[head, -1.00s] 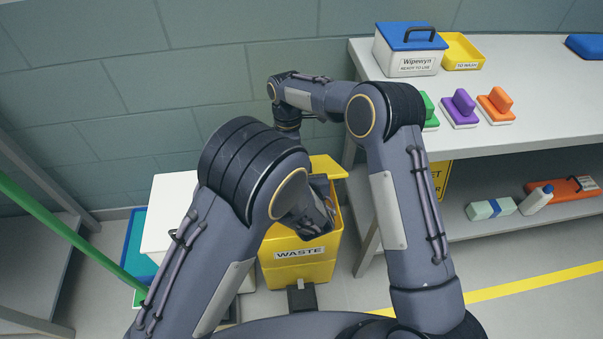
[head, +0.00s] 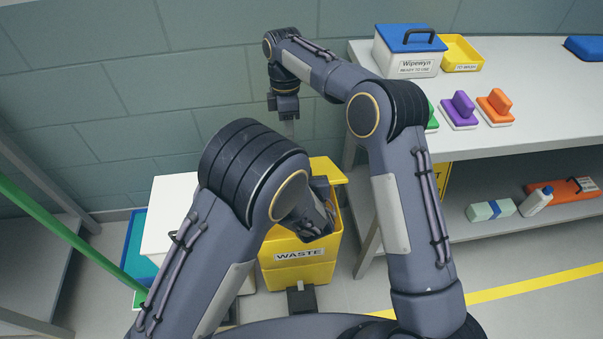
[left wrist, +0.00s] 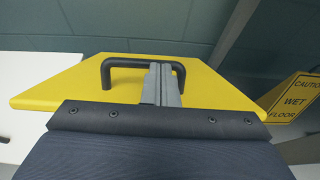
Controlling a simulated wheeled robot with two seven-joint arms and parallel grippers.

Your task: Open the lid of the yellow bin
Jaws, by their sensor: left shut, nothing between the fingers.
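The yellow bin (head: 297,272), marked WASTE, stands on the floor at the lower middle of the head view. Its yellow lid (head: 328,170) shows at the bin's rear and seems raised, though my left arm hides most of it. In the left wrist view the lid (left wrist: 55,92) has a black handle (left wrist: 122,63). My left gripper (left wrist: 161,68) is shut and empty, its fingertips overlapping the handle bar; contact is unclear. My right gripper (head: 288,128) points down in front of the wall, above and behind the bin. Its jaw opening cannot be made out.
A grey bench (head: 540,105) with brushes and boxes is at right. A yellow caution sign (left wrist: 290,97) stands beside the lid.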

